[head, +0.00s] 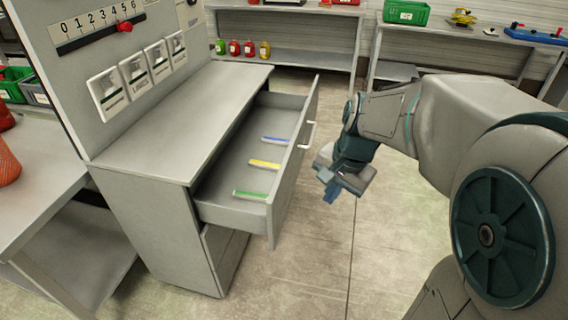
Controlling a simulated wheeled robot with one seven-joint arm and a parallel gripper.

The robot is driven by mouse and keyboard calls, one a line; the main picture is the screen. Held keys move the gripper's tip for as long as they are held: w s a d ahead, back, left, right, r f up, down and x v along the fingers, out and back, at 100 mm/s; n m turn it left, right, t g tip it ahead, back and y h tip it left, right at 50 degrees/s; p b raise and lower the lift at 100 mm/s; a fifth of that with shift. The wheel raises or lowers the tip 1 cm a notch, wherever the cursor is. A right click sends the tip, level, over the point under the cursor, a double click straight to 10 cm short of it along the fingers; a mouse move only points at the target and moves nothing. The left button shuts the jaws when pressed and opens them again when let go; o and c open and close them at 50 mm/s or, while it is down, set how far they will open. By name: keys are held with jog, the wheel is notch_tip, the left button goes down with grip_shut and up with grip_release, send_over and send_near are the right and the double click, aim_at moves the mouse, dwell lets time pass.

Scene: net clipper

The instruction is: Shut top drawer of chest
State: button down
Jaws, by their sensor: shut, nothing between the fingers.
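The grey chest (150,190) stands left of centre in the head view. Its top drawer (291,165) is pulled out to the right, with a white bar handle (307,135) on its front. Blue, yellow and green strips lie inside the drawer. My gripper (330,194) is just right of the drawer front, apart from it in the picture, and points down. It is shut and empty. Its fingertips are small and dark in this view. The lower part of the chest is partly hidden behind the open drawer.
A panel with a numbered scale and red slider (124,27) and several switches stands behind the chest top. A bench (35,195) is at the left. Shelves with bottles and a green crate (406,12) line the back.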

jog(key=w+d+f+m+y+b, duration=0.1)
jog(key=w+f+m+y+b, duration=0.3)
jog(key=w+f+m+b, duration=0.6)
jog(key=m+t+y+b, duration=0.1)
jog(key=m+y+b, duration=0.2)
jog(key=m+b, duration=0.1)
send_near(284, 202)
notch_tip(284, 202, down, 4)
jog(key=a, duration=0.3)
jog(key=shift+w+a, duration=0.15)
jog(key=shift+w, duration=0.05)
jog(key=shift+w+a+r, duration=0.1)
jog(key=shift+w+a, duration=0.1)
jog(key=shift+a, duration=0.2)
